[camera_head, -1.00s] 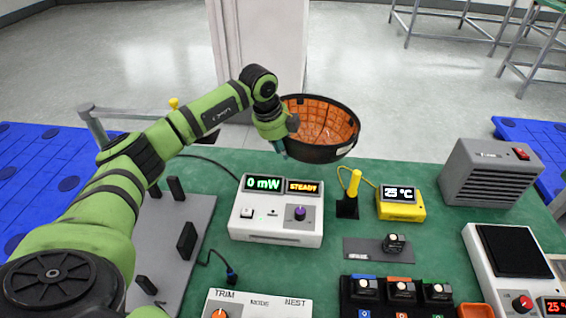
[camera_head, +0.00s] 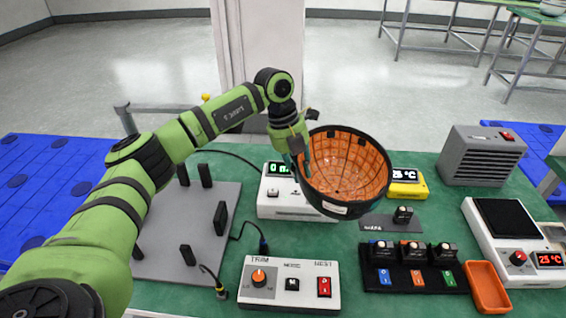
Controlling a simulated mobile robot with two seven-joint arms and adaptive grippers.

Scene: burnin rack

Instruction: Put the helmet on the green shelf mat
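The helmet (camera_head: 347,172) is a dark bowl with an orange padded inside, turned open side up and tilted toward me. It hangs in the air above the back of the green table. My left gripper (camera_head: 300,157) is at the helmet's left rim, with a finger over the inside edge, and looks shut on it. The far fingertip is partly hidden. My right gripper is not in view. I cannot identify a green shelf mat in this view.
Below the helmet stands a white power meter (camera_head: 285,205), partly covered. A yellow temperature box (camera_head: 407,184), grey heater (camera_head: 482,156), white control box (camera_head: 290,285), switch block (camera_head: 415,275) and orange tray (camera_head: 487,288) crowd the green table (camera_head: 225,165).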

